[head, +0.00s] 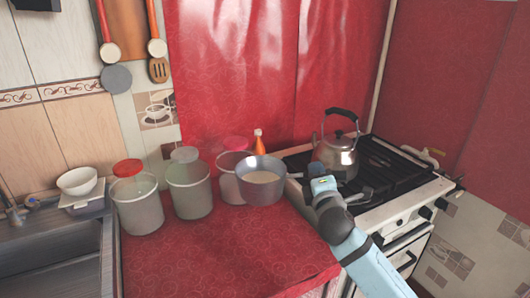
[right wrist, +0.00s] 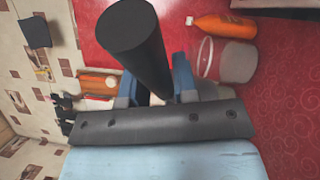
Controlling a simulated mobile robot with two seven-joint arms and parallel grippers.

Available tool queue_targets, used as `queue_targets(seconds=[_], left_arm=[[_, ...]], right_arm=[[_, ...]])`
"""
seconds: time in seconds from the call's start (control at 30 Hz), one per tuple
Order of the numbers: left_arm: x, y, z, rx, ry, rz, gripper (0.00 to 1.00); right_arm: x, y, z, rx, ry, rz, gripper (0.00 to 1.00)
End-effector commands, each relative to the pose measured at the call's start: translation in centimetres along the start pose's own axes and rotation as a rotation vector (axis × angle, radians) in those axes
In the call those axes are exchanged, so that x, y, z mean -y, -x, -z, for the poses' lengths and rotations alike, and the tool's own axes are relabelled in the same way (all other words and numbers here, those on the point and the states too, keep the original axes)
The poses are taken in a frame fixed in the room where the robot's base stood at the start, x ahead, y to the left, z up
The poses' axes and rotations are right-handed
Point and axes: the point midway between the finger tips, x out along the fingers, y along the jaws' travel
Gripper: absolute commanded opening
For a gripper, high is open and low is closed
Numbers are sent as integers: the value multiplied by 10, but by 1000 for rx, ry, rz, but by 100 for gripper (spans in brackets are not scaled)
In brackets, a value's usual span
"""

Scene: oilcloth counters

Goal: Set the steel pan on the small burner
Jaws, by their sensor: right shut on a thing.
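The steel pan (head: 262,192), grey with a pale inside, is upright at the counter's right end, left of the stove (head: 400,205). It overlaps a pink-lidded jar; whether it touches the counter is unclear. My right gripper (head: 318,182) is on the pan's right side, shut on its handle. In the right wrist view a thick dark cylinder, apparently this handle (right wrist: 135,42), stands between my blue fingers (right wrist: 158,88). The stove top has dark grates (head: 392,172); I cannot tell which burner is the small one. My left gripper is not in view.
A steel kettle (head: 337,152) stands on the stove's left part, close behind my right gripper. Jars with red (head: 138,205), pale (head: 189,190) and pink (head: 228,184) lids line the counter. An orange bottle (head: 259,144) stands behind the pan. The red counter front (head: 225,255) is clear.

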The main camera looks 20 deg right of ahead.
Motion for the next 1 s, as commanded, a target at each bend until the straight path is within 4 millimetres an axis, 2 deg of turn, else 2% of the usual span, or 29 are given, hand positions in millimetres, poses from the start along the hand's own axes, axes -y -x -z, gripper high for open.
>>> queue_targets(seconds=[0.17,0.27,0.6,1.0], left_arm=[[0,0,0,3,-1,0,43],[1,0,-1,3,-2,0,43],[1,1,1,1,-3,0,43],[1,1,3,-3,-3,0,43]], right_arm=[[-6,1,0,-4,-4,-6,0],[-7,9,6,-23,-4,-11,0],[-15,72,54,-172,-14,-48,0],[-23,122,84,-283,-39,-71,0]])
